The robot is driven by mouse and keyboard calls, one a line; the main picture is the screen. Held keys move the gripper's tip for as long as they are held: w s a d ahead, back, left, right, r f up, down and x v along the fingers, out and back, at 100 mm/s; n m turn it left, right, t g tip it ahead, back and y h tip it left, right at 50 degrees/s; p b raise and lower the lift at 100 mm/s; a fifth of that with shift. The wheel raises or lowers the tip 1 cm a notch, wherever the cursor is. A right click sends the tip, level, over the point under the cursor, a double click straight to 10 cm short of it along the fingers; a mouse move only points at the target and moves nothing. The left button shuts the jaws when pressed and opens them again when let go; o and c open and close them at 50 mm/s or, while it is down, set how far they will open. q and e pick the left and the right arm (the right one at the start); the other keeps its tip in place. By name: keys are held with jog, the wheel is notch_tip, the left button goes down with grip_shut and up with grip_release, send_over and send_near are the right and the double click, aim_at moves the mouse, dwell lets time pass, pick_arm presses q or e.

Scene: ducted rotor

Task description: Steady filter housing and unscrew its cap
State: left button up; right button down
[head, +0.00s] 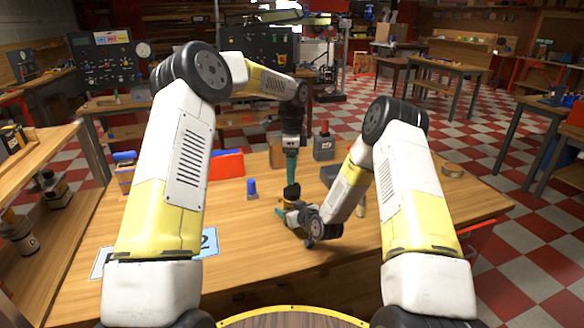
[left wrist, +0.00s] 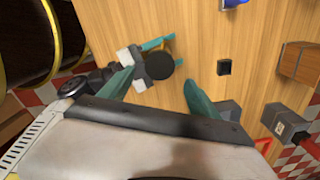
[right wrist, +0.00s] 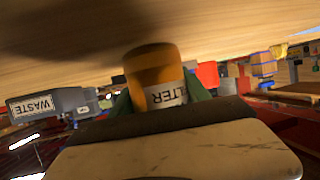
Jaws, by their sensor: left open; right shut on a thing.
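The filter housing (right wrist: 152,66) is an amber cylinder with a white label, seen in the right wrist view between my right gripper's teal fingers (right wrist: 158,98). My right gripper (head: 291,208) is shut on it from the side, low over the table. The black round cap (head: 292,190) sits on top of the housing; it also shows from above in the left wrist view (left wrist: 160,67). My left gripper (head: 297,180) points down just above the cap. Its fingers (left wrist: 160,92) are open, with the cap near the gap between them. Contact with the cap cannot be told.
A blue-topped item (head: 252,188) stands left of the housing, and a red bin (head: 226,164) is behind it. A grey block with a red top (head: 324,146) stands behind. A grey WASTE bin (right wrist: 55,104) shows in the right wrist view. The front table is mostly clear.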

aim_at(292, 190)
pick_arm(q)
notch_tip(292, 190, down, 7)
jog(key=shift+f, duration=0.15)
dwell(0.4)
jog(key=c, duration=1.4)
jog(key=n, duration=0.6)
jog(key=shift+d+n, duration=0.1)
jog(key=shift+n, duration=0.3)
jog(key=shift+c, duration=0.2)
jog(key=n, duration=0.9)
jog(key=shift+r, duration=0.25)
jog(key=shift+r, duration=0.95)
